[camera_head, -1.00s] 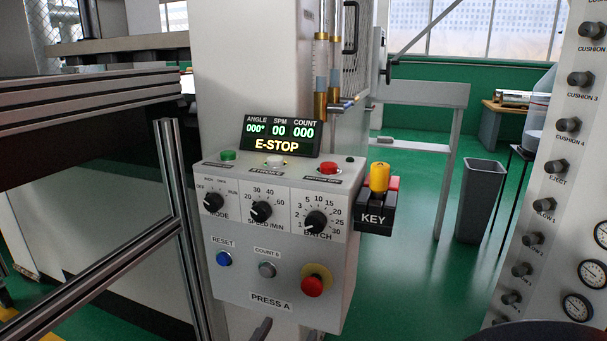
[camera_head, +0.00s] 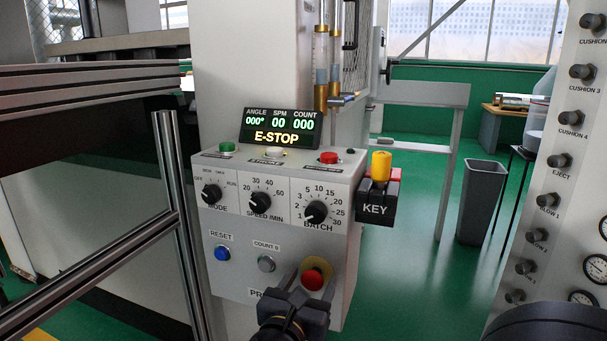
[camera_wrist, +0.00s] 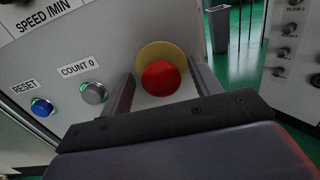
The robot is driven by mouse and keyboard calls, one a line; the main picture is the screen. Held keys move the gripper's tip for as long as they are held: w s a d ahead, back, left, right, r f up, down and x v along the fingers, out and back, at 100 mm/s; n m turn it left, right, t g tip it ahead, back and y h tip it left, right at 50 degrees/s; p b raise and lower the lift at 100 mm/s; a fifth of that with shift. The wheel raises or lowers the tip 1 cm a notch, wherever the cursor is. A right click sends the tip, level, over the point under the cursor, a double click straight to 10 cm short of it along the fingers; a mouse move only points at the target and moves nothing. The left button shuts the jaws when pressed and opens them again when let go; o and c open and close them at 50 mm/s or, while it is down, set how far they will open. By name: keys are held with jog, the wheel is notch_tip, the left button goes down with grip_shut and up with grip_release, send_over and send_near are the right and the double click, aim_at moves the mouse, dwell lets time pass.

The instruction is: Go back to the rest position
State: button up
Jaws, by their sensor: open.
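The control box (camera_head: 232,285) of Press A carries a red emergency-stop button (camera_head: 313,280) on a yellow collar (camera_head: 318,264), low on its front. Its display (camera_head: 281,128) reads "E-STOP" with angle 000°, SPM 00 and count 000. My gripper (camera_head: 308,278) is in front of this button. In the wrist view my gripper (camera_wrist: 162,88) is open, with one finger on each side of the red button (camera_wrist: 160,77). I cannot tell whether the fingers touch it. The "PRESS A" label is partly hidden by my gripper.
A blue reset button (camera_head: 222,253) and a grey count button (camera_head: 266,263) sit left of my gripper. A key holder (camera_head: 375,208) juts from the box's right side. Metal frame rails (camera_head: 168,150) stand at left, a valve panel (camera_head: 560,200) at right.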

jog(key=p+v, duration=0.3)
jog(key=v, duration=0.8)
jog(key=s+d+r+m+g+h+p, duration=0.25)
jog(key=d+m+g+p, duration=0.75)
jog(key=d, duration=0.7)
jog(key=s+d+r+m+g+y+p, duration=0.2)
jog(key=s+m+g+p, duration=0.1)
jog(key=s+m+p, duration=0.3)
jog(key=s+d+r+m+g+y+p, duration=0.2)
jog(key=s+m+p, duration=0.4)
jog(key=m, duration=0.4)
jog(key=shift+d+g+y+p, duration=0.3)
jog(key=shift+d+g+y, duration=0.15)
jog(key=shift+d+g, duration=0.25)
